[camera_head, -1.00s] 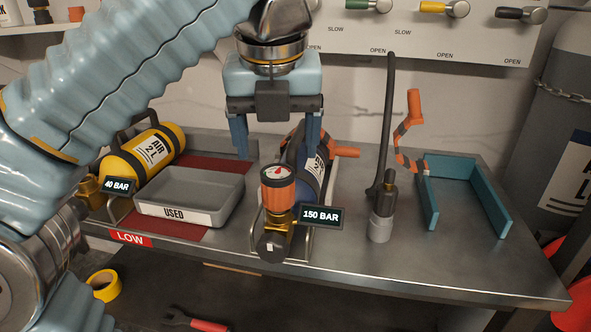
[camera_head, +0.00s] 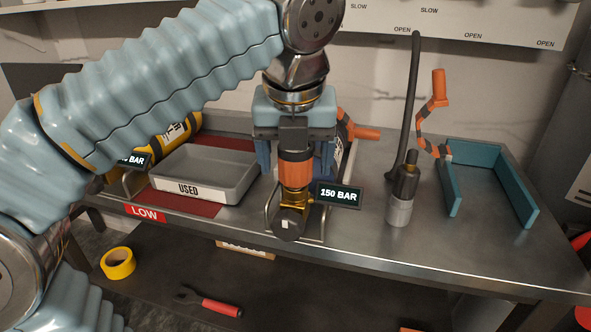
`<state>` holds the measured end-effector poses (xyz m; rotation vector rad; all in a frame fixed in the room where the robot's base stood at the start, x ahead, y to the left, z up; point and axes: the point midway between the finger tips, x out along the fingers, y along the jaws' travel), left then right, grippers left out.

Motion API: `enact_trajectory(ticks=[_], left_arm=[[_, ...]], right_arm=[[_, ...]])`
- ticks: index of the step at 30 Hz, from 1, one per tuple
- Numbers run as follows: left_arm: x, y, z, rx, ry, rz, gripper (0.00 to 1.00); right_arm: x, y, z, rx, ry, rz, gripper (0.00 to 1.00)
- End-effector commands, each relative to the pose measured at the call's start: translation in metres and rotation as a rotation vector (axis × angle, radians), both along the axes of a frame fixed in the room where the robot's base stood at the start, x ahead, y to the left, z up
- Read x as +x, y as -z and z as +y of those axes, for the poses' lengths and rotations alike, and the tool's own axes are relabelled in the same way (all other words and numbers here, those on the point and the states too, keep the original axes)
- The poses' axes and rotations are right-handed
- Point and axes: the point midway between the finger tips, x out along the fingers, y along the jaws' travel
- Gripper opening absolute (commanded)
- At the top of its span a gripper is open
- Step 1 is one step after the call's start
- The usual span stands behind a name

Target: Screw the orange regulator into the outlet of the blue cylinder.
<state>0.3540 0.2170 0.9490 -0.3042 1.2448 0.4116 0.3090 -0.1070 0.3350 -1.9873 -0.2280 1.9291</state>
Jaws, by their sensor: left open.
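The orange regulator (camera_head: 295,172) stands at the front end of the blue cylinder, above a brass fitting (camera_head: 293,199) with a black knob (camera_head: 288,224). The blue cylinder (camera_head: 327,165) lies in a metal cradle, mostly hidden by the gripper and regulator. My left gripper (camera_head: 296,163) points down over the regulator's top, open, with one finger on each side. I cannot tell whether the fingers touch it. A "150 BAR" display (camera_head: 338,194) shows beside the fitting. My right gripper is not in view.
A grey "USED" tray (camera_head: 205,172) and a yellow cylinder (camera_head: 181,136) are to the left. A grey-and-black fitting with a hose (camera_head: 402,190) stands to the right, before a teal open frame (camera_head: 487,170). Bare bench lies at front right.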

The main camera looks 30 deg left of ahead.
Motion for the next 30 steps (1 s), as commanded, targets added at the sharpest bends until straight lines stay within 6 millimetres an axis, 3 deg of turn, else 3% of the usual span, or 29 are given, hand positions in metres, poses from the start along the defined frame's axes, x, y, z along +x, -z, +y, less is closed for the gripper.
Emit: enact_trajectory(ticks=[8,13,15,21,30], left_arm=[[0.0,-0.004,0.0,0.002,-0.059,0.002,0.79],[0.0,-0.006,0.0,0.004,-0.353,0.005,0.79],[0.001,0.0,-0.001,0.004,-0.49,0.004,0.79],[0.001,0.0,0.0,0.002,-0.827,0.003,0.79],[0.0,0.0,0.0,0.001,-0.904,0.0,0.79]], right_arm=[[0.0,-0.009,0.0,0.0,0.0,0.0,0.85],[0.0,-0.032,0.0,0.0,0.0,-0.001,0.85],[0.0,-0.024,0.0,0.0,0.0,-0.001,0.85],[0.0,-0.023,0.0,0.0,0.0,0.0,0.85],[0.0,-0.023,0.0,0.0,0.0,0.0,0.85]])
